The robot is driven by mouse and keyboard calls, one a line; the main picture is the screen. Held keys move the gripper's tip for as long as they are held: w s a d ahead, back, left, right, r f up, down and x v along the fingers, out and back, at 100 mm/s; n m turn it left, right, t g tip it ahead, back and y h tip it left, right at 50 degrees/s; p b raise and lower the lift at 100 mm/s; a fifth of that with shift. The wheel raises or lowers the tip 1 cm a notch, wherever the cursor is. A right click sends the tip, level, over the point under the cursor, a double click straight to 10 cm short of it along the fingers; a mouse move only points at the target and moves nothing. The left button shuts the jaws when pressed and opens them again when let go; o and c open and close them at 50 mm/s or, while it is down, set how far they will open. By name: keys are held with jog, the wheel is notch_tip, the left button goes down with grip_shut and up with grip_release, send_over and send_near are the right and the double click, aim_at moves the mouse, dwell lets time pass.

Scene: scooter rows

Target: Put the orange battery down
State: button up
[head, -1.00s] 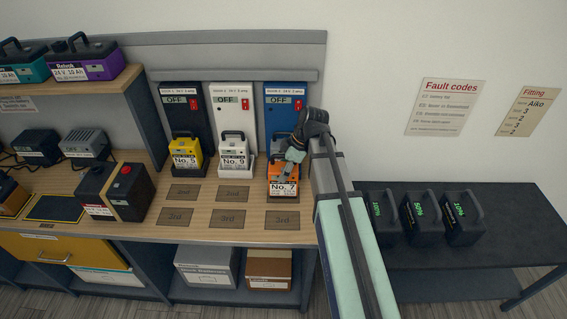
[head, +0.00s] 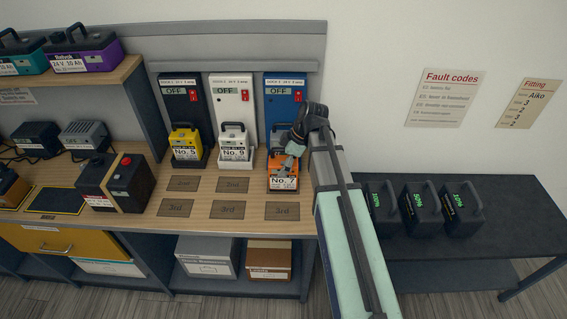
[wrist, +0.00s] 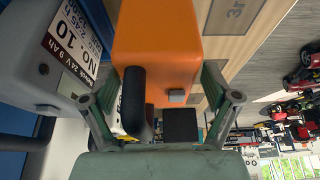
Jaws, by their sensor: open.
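The orange battery (head: 284,171), labelled No. 7, stands upright on the wooden bench in front of the blue charger (head: 284,113), over the 2nd-row place of the right column. It also fills the upper middle of the wrist view (wrist: 157,45). Its black handle (wrist: 133,100) is between the fingers of my gripper (wrist: 160,98), which are spread with clear gaps on both sides. In the head view my gripper (head: 293,148) is right above the battery and partly covers it. A grey battery (wrist: 35,65) labelled No. 10 is close beside it, at the blue charger.
A yellow battery (head: 185,141) stands at the black charger and a white one (head: 234,144) at the white charger. Marked places in the left and middle columns are bare, as is the right 3rd place (head: 282,211). A dark side table (head: 510,197) holds several dark batteries.

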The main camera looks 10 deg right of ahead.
jog(key=b+v, duration=0.2)
jog(key=v, duration=1)
jog(key=shift+r, duration=0.15)
